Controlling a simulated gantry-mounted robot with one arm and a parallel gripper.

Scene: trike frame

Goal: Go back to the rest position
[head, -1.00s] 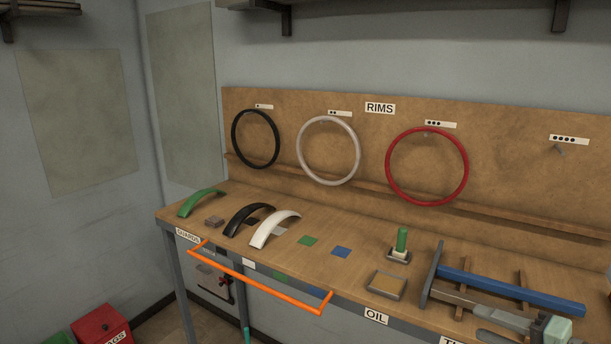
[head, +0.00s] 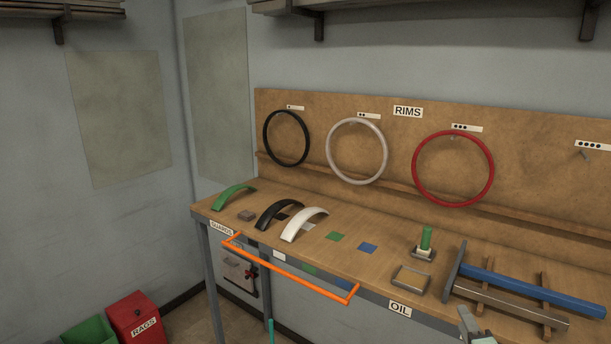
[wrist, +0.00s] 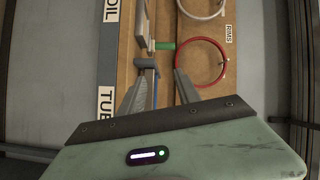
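My gripper (wrist: 160,88) shows its two grey fingers spread apart in the wrist view, with nothing held between them. The bench and rim board lie beyond the fingers. In the head view only a pale green and grey part of my gripper (head: 470,325) shows at the bottom edge, in front of the bench and right of the OIL label (head: 400,308). Its fingertips are not clear there.
Black, white and red rims (head: 490,172) hang behind.

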